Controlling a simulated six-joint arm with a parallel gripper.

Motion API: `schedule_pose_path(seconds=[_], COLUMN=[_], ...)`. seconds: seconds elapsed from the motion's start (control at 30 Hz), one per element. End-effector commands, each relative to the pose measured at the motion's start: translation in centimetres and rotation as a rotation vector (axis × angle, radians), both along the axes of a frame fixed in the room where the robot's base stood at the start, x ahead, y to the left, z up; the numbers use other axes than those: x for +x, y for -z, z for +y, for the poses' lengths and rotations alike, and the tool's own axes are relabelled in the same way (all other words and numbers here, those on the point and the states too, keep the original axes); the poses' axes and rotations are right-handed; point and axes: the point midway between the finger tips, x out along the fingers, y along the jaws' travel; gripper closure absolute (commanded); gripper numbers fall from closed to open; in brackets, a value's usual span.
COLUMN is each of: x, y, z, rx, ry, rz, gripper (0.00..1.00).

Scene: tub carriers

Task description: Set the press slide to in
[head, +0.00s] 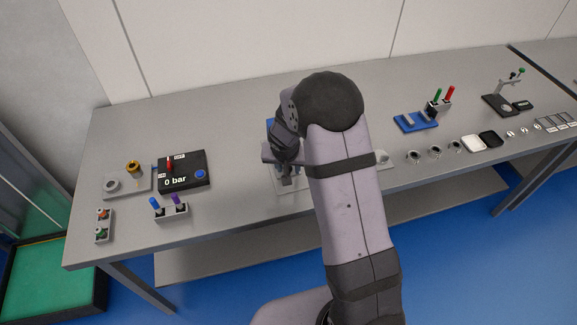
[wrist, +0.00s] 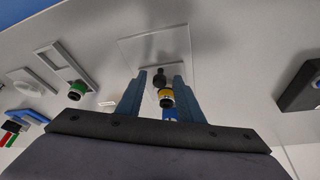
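My gripper (head: 288,180) is low over a pale plate (head: 290,199) near the table's front edge, and my arm hides much of that spot. In the wrist view my gripper (wrist: 158,78) has its two blue-grey fingers apart. Between them shows a small part with a yellow ring (wrist: 166,95), a black knob (wrist: 159,76) beyond it and blue below. I see no finger touching it. A blue part (head: 270,124) shows behind my wrist in the head view. I cannot tell which part is the press slide, or its position.
A black box (head: 195,158) reading "0 bar" with a red lever stands left, by a grey plate with a brass knob (head: 133,167). A holder with blue and purple pegs (head: 171,211) is in front. A blue fixture (head: 416,126) and several cups are right. The back of the table is clear.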

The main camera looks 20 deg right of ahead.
Motion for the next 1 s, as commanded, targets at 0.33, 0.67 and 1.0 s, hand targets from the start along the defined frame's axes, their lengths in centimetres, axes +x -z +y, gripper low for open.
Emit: schedule_pose_path(seconds=[0.33,0.67,1.0], x=[0.0,0.5,4.2], y=[0.1,0.0,-0.1], z=[0.0,0.0,0.0], rx=[0.000,-0.002,-0.001], ry=[0.000,-0.001,0.000], rz=[0.000,0.001,-0.002], gripper=[0.85,1.00,1.00])
